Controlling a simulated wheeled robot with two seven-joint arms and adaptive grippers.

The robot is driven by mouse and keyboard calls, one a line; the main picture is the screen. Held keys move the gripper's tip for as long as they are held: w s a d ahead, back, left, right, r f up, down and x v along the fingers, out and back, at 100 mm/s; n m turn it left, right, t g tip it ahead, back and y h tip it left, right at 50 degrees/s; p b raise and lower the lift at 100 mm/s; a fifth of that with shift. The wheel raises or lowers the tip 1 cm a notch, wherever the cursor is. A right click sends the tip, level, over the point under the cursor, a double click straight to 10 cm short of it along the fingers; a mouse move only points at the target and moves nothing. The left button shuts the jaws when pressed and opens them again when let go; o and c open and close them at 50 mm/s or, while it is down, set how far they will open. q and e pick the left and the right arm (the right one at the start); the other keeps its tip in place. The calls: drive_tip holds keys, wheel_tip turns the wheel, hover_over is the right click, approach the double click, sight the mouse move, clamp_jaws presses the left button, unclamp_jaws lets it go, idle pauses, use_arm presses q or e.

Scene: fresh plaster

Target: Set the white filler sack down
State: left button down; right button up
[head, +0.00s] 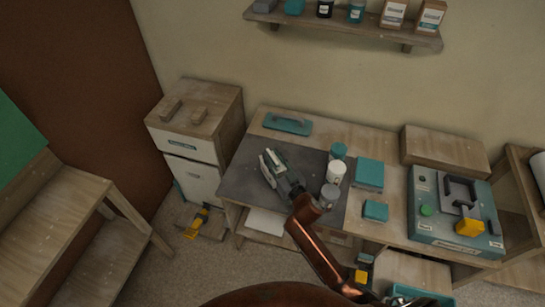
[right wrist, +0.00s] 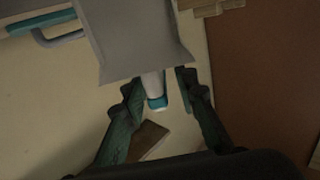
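The white filler sack (right wrist: 138,42) shows pale grey in the right wrist view, as a broad face with a flared end at the fingertips. My right gripper (head: 272,166) is low over the dark grey mat (head: 240,176) on the workbench. Its two fingers (right wrist: 160,82) stand apart and meet the sack's edge, seemingly shut on it, though the contact is partly hidden. A narrow white piece with a teal end (right wrist: 156,92) shows between the fingers. In the head view a pale shape is at the fingertips, mostly covered by the gripper. My left gripper is not in view.
Jars, including a white one (head: 336,173), stand close right of my right gripper. A teal float (head: 287,124) lies behind the mat. Teal boxes (head: 369,174) and a teal machine (head: 450,243) occupy the right side. The mat's left part looks clear.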

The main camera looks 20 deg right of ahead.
drive_tip(key=shift+r, duration=0.1)
drive_tip(key=shift+s, duration=0.25)
drive_tip(key=s+d+p, duration=0.1)
drive_tip(key=s+d, duration=0.1)
drive_tip(key=s, duration=0.9)
drive_tip(key=shift+s+d, duration=0.15)
